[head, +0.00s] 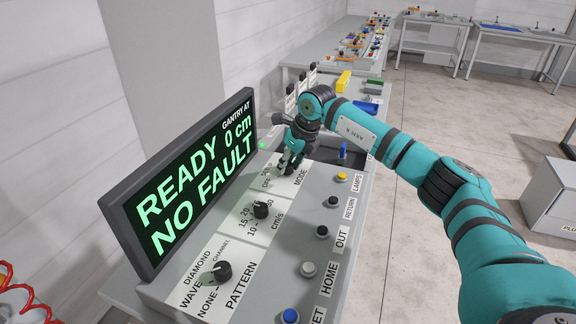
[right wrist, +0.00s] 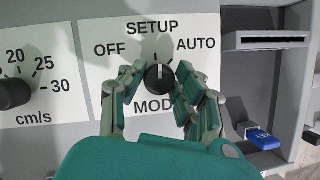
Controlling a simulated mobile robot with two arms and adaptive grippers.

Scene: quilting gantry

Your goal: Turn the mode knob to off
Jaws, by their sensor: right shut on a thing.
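The black mode knob (right wrist: 158,79) shows in the right wrist view on a white label plate (right wrist: 108,75) with OFF at left, SETUP at top and AUTO at right. Its white mark points up, towards SETUP. My right gripper (right wrist: 160,84) is shut on the knob, one finger on each side of it. In the head view, my right gripper (head: 288,162) reaches down to the far end of the panel and hides most of the knob. My left gripper is not in view.
The speed knob (head: 261,209) and pattern knob (head: 217,272) sit nearer on the panel. A column of push buttons (head: 322,232) runs along its right side. The display (head: 190,185) stands at left, reading READY, 0 cm, NO FAULT.

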